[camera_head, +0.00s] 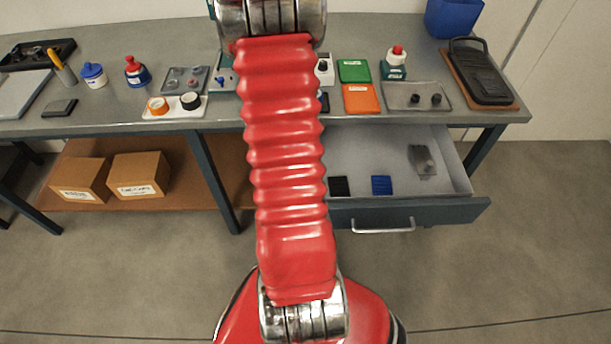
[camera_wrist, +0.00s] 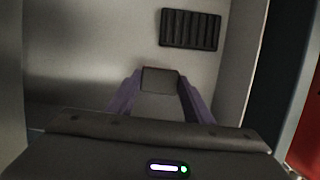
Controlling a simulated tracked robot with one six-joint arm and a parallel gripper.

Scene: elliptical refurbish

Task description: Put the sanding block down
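My gripper (camera_wrist: 160,85) shows in the wrist view, with its two purple fingers on either side of a grey block, which I take to be the sanding block (camera_wrist: 160,79). The gripper is over the pale inside of the open drawer (camera_head: 447,160). I cannot tell whether the block touches the drawer floor. In the head view my red arm hides the gripper and the block.
A black ribbed pad (camera_wrist: 190,29) lies ahead of the gripper; it also shows in the head view (camera_head: 339,186). Drawer walls flank the gripper. The workbench (camera_head: 215,117) above holds several items.

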